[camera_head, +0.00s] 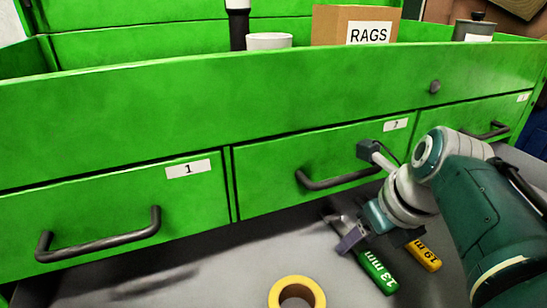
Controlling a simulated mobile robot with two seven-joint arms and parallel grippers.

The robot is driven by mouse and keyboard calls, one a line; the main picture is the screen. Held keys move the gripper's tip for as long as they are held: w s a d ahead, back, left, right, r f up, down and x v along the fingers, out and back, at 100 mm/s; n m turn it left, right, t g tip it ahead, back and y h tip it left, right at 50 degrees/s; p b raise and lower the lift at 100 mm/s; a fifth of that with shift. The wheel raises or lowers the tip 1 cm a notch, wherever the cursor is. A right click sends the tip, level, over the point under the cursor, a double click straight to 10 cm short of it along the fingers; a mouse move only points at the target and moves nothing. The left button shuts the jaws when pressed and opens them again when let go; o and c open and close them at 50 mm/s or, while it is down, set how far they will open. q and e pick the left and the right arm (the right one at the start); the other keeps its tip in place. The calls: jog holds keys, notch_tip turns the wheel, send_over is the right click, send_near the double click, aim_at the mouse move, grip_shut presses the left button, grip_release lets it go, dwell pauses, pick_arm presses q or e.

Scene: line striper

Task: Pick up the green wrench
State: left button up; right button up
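The green wrench (378,272) lies on the grey worktop, its green handle marked "13 mm" and pointing toward the front right. Its grey head end is partly hidden by my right gripper (354,236). My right gripper reaches down from the right, its purple-grey finger just above or beside the wrench's far part. I cannot tell whether it touches the wrench or how far apart its fingers are. My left gripper is not in view.
A yellow wrench (424,255) marked "19 mm" lies just right of the green one. A yellow tape roll (318,292) lies in front. Behind stands a green drawer cabinet (270,95) with protruding dark handles, carrying a box (331,25) labelled "RAGS". The worktop at left is clear.

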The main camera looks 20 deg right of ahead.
grip_shut()
jog(key=shift+r, duration=0.1)
dwell(0.7)
